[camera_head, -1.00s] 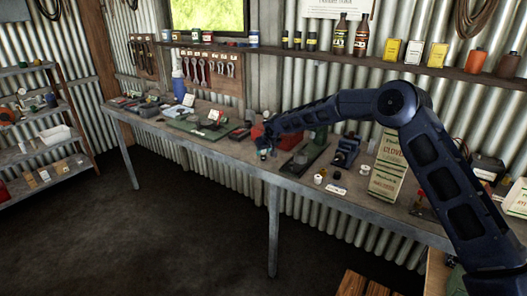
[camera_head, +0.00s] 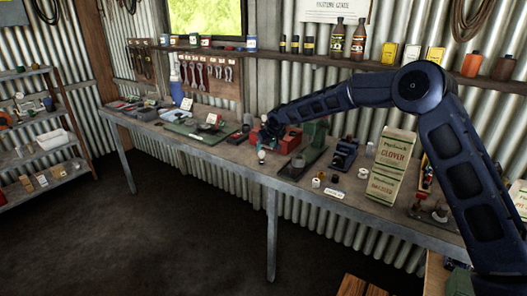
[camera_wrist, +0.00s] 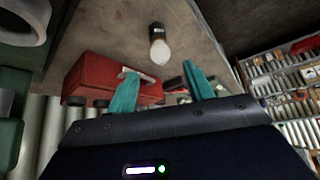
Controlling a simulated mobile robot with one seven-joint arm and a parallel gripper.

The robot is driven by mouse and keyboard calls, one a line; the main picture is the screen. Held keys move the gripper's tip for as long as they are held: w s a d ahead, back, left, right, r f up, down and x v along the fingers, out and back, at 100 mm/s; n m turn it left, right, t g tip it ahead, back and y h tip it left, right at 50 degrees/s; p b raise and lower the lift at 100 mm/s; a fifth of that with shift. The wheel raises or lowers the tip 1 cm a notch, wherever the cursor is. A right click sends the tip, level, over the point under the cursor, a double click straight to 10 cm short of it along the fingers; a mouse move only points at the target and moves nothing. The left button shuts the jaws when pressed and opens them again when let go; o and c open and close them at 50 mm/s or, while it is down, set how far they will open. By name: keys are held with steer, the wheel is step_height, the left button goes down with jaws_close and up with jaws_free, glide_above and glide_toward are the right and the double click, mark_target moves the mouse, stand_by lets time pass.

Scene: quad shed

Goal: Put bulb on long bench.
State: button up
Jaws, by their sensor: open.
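The bulb (camera_wrist: 159,48) has a pale round globe and a dark base. In the wrist view it appears to rest on the bench top, just beyond my gripper's fingertips. In the head view a small pale bulb shape (camera_head: 262,156) shows near the front edge of the long bench (camera_head: 225,153), below the end of my arm. My gripper (camera_wrist: 160,82) has two teal fingers spread apart, with nothing between them. The bulb is in line with the gap and looks clear of both fingers. In the head view my gripper (camera_head: 265,136) is small.
A red box (camera_wrist: 97,77) is close beside my left finger in the wrist view. A green press-like tool (camera_head: 315,133), a blue vise (camera_head: 344,154) and a clover carton (camera_head: 391,168) stand to the right on the bench. Shelves (camera_head: 45,148) stand at left; the floor between is clear.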

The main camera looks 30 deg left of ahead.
steer(key=shift+v, duration=2)
